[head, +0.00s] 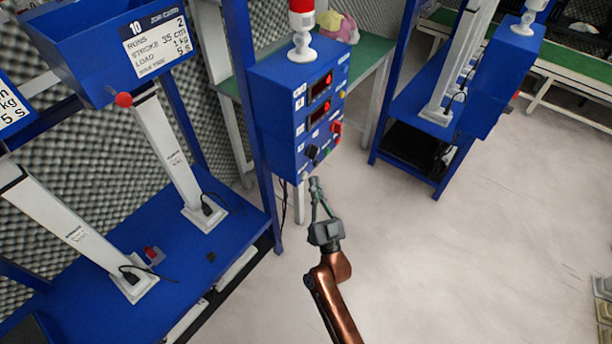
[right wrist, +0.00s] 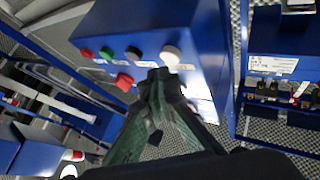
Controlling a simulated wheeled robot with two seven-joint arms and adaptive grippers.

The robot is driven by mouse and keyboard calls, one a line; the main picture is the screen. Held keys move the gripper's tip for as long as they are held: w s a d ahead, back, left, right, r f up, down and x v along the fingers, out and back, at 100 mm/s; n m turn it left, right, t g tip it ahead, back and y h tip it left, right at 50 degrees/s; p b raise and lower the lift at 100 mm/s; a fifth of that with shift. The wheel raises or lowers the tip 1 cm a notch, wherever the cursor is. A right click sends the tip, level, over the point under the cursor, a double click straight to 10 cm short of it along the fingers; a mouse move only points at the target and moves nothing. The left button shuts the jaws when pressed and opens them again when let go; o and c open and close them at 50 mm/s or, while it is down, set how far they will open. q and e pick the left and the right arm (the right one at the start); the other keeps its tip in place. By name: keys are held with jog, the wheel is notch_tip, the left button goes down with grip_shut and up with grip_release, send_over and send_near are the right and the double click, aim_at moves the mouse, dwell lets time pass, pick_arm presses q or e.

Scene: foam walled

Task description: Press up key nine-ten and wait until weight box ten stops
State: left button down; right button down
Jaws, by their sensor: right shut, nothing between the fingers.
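Weight box ten (head: 95,60) is a blue bin high on a white column at the upper left in the head view, with a label marked 10. The blue control box (head: 275,120) has two lit red displays, a black knob or key (head: 313,152) and red and green keys low on its face. In the right wrist view, a white key (right wrist: 171,55) and a black key (right wrist: 133,52) are near my fingertips. Key lettering is too small to read. My right gripper (head: 315,183) is shut and empty, its tips close to the box's lower front; contact cannot be told. My left gripper is not in view.
A red and white lamp (head: 302,30) tops the control box. A blue post (head: 262,150) and a blue rig base (head: 215,240) lie left of my arm. Another blue rig (head: 420,125) stands to the right.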

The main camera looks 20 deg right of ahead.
jog(key=shift+w+a+r, duration=0.1)
jog(key=shift+w, duration=0.05)
jog(key=shift+w+a, duration=0.1)
jog(key=shift+a, duration=0.05)
